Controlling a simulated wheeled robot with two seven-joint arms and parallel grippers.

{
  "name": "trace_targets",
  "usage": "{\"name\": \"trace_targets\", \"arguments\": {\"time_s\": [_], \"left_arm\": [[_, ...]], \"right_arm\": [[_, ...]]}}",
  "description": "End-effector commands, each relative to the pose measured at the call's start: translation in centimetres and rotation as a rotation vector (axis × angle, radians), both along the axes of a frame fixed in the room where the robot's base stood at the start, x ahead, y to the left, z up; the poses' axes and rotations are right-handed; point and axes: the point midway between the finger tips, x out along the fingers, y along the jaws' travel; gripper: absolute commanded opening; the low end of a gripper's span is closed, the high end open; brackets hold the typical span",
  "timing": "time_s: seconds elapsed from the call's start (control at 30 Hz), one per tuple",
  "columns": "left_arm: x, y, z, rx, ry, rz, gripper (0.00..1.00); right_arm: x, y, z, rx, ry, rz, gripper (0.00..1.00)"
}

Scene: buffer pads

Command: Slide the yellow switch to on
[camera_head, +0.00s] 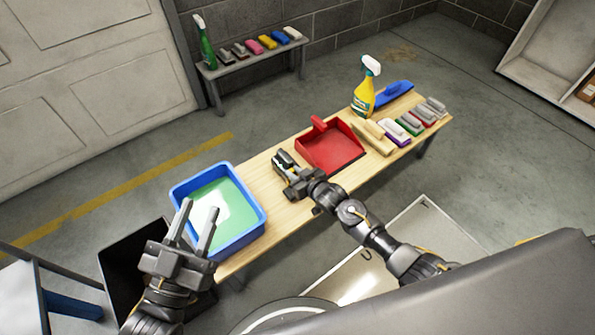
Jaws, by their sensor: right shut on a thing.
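No yellow switch can be made out in this view. My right gripper (284,165) is shut on a small grey and dark pad, mostly hidden by the fingers, over the wooden bench (262,188) just left of the red dustpan (330,150). My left gripper (195,222) is open and empty, its two fingers apart, in front of the blue tub (257,219) at the bench's left end. The tub holds green liquid with a white patch.
A yellow spray bottle (363,98), a blue dustpan (394,93), a tan block (372,137) and several handled pads (410,124) crowd the bench's right end. A back bench (252,63) holds a green bottle (205,45) and several coloured pads.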

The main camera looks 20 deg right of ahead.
Motion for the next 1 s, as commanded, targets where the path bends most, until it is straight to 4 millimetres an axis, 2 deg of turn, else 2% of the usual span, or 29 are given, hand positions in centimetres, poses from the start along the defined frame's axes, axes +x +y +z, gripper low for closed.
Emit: {"name": "trace_targets", "arguments": {"time_s": [0.07, 0.1, 0.23, 0.63, 0.77, 1.0], "left_arm": [[0.0, 0.0, 0.0, -0.001, -0.001, 0.000, 0.36], [0.0, 0.0, 0.0, -0.001, -0.001, 0.000, 0.36], [0.0, 0.0, 0.0, -0.001, -0.001, 0.001, 0.36], [0.2, 0.2, -0.2, 0.013, 0.021, 0.008, 0.36], [0.8, 0.9, -1.9, 0.067, 0.123, 0.040, 0.36], [1.5, 3.5, -6.4, 0.196, 0.393, 0.123, 0.36]], "right_arm": [[-0.1, 0.2, -0.1, 0.000, 0.001, 0.004, 0.00], [-0.1, 0.2, -0.1, 0.001, 0.001, 0.005, 0.24], [-0.1, 0.2, -0.1, 0.000, 0.001, 0.004, 0.41], [-0.4, -0.1, 0.2, 0.001, 0.000, 0.002, 0.42], [-1.6, -0.6, 0.8, 0.000, 0.001, 0.002, 0.42], [-5.0, -1.8, 2.4, 0.001, 0.001, 0.003, 0.42]]}}
